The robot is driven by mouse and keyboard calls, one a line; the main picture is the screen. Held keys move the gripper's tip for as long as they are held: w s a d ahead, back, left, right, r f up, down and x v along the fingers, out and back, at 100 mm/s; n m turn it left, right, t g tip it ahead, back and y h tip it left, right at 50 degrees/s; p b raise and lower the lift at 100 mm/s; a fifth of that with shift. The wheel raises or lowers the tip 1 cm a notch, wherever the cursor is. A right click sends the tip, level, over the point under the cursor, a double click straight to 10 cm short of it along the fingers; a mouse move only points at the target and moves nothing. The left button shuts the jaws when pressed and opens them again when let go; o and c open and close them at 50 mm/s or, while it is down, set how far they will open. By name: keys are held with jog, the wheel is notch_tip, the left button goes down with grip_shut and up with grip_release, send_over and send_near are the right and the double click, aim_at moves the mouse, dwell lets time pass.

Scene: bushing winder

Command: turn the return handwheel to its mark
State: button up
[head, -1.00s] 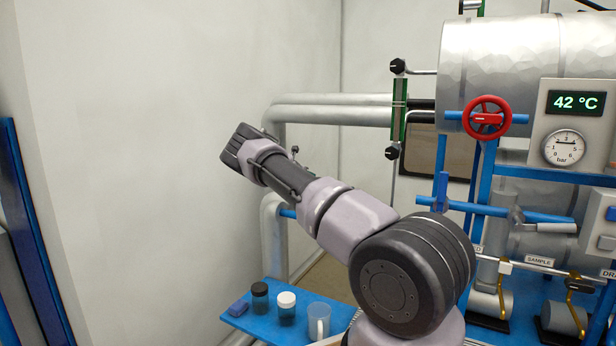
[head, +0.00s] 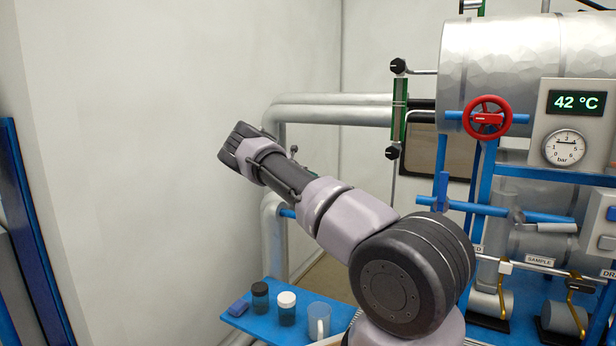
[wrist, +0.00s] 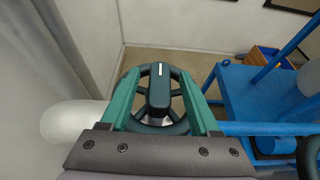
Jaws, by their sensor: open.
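A dark handwheel (wrist: 149,124) with a rounded rim and spokes shows in the wrist view, close in front of my gripper. A dark block with a short white line on its far end stands over the wheel's middle. My gripper (wrist: 158,74) is open, its two green fingers apart on the left and right of this block. I cannot tell whether either finger touches it. The lower part of the wheel is partly hidden by my gripper. In the head view my gripper cannot be made out. A separate red handwheel (head: 503,106) with a red pointer is on the machine there.
In the wrist view a pale rounded pipe (wrist: 72,124) is close on the left and a blue frame (wrist: 255,92) on the right. The head view shows silver pipes (head: 340,115) behind my arm and a blue shelf (head: 258,325) with jars and a mug below.

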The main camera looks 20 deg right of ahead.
jog(key=v, duration=1)
jog(key=s+d+r+m+g+y, duration=0.2)
jog(key=s+r+m, duration=0.1)
jog(key=s+m, duration=0.5)
jog(key=s+d+r+m+g+y, duration=0.1)
jog(key=s+d+r+m+y, duration=0.2)
jog(key=s+m, duration=0.5)
jog(key=s+a+r+m+y, duration=0.35)
jog(key=s+a+r, duration=0.3)
jog(key=s, duration=0.45)
jog(key=s+a+r+m+y, duration=0.3)
jog(key=s+a+r+m, duration=0.3)
jog(key=s, duration=0.5)
jog(key=s+a+r+m+t, duration=0.1)
jog(key=s+a+m, duration=0.1)
jog(key=s+a, duration=0.3)
jog(key=s+a+m+t+y, duration=0.1)
jog(key=s+a, duration=0.4)
jog(key=s, duration=0.7)
jog(key=shift+s+a+r+m, duration=0.3)
jog(key=shift+r+m, duration=0.1)
jog(key=shift+m, duration=0.15)
